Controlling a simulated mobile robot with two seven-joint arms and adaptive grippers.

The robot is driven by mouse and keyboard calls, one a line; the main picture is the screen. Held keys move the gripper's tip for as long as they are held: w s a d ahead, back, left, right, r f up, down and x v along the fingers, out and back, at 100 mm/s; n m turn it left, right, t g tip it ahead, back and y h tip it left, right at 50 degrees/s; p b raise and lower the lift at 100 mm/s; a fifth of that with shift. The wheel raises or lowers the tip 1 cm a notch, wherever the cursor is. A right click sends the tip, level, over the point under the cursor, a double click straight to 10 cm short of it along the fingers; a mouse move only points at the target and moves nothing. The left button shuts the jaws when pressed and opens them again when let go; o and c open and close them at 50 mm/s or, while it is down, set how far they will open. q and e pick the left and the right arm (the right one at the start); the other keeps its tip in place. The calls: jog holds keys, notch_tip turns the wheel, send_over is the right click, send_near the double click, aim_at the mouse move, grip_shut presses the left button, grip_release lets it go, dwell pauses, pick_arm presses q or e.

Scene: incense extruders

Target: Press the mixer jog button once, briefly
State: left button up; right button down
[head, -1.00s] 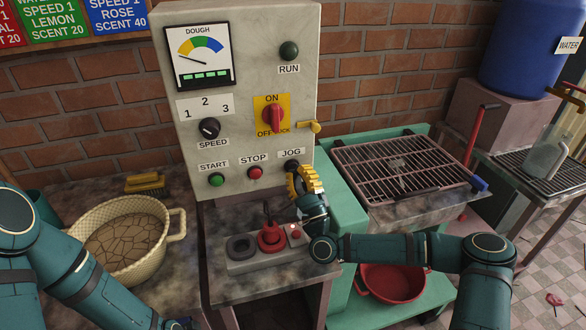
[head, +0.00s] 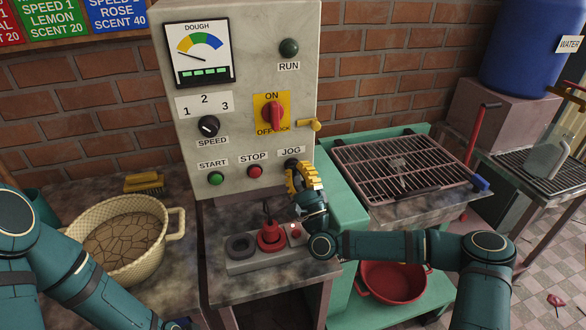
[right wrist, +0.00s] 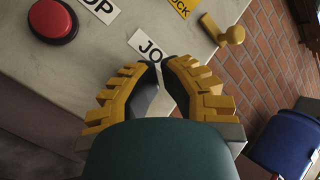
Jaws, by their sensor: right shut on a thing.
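The JOG button sits under the JOG label (head: 291,152) at the lower right of the grey control panel (head: 235,130). The right gripper's yellow fingers hide most of it. My right gripper (head: 294,169) is at this spot, its fingertips close together against the panel and shut on the button. In the right wrist view the gripper's tips (right wrist: 161,64) meet just below the partly covered JOG label (right wrist: 150,46). Whether the button is pushed in cannot be seen. My left arm comes in from the left, but its gripper is out of view.
The red STOP button (head: 255,172) and green START button (head: 216,179) are left of my right gripper. A yellow padlock or latch (head: 313,125) sticks out above it. A fixture with a red knob (head: 270,240) stands below. A basin of dough (head: 170,215) is at left.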

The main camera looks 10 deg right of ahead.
jog(key=shift+w, duration=0.45)
dwell(0.7)
jog(key=shift+s, duration=0.1)
dwell(1.5)
jog(key=shift+s, duration=0.8)
jog(key=s, duration=0.5)
jog(key=shift+d, duration=0.1)
dwell(0.4)
